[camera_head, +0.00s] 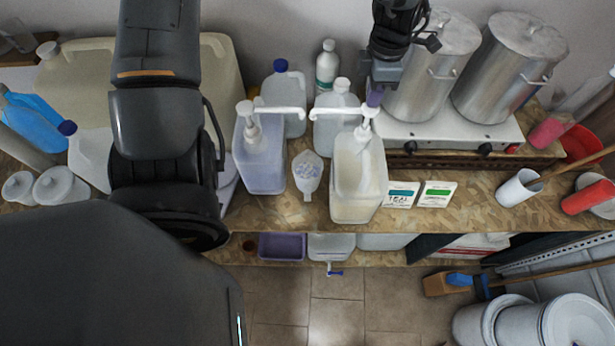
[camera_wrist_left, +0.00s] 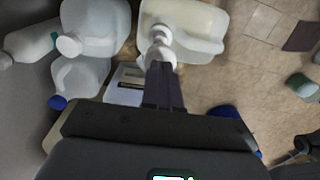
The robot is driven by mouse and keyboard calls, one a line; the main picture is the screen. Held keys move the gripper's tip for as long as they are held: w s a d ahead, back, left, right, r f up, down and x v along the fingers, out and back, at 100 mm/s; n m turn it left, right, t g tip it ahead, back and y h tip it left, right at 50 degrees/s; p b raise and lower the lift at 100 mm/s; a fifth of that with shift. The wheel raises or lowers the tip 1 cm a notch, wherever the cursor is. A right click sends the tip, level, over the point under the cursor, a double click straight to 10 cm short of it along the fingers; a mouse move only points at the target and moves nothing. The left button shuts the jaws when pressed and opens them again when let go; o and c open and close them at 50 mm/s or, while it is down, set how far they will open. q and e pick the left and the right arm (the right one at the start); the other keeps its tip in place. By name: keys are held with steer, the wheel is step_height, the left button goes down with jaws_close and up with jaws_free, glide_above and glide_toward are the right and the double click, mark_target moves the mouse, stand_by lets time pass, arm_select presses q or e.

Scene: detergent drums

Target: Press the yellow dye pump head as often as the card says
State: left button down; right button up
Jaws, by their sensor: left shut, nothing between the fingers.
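Two pump containers stand on the bench. The right one (camera_head: 345,200) holds pale, cream-yellow contents; its white pump head (camera_head: 367,115) has a spout pointing left. The other container (camera_head: 262,170) is bluish-purple, with a white pump head (camera_head: 246,109) whose spout points right. My left gripper (camera_head: 376,98) is shut and empty beside the cream container's pump head. In the left wrist view its fingers (camera_wrist_left: 163,85) point at a white pump head (camera_wrist_left: 160,50); I cannot tell whether they touch. A teal-banded card (camera_head: 400,196) and a green-banded card (camera_head: 437,195) lie right; their small print is unreadable.
Translucent jugs (camera_head: 340,130) and a white bottle (camera_head: 327,66) stand behind the pumps. A white scoop-shaped vessel (camera_head: 307,177) sits between them. Metal pots (camera_head: 510,70) on a hotplate (camera_head: 455,133) stand close right. A white mug (camera_head: 520,188) is farther right.

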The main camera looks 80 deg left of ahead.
mark_target(370, 110)
arm_select(q)
steer(key=shift+f+b, duration=1.7)
steer(key=shift+f, duration=0.95)
steer(key=shift+r, duration=0.1)
steer(key=shift+r+p, duration=2.5)
steer(key=shift+r, duration=0.35)
steer(key=shift+r, duration=0.1)
steer(key=shift+r+p, duration=0.5)
step_height(370, 110, up, 5)
steer(key=p, duration=0.4)
steer(key=shift+f, duration=0.1)
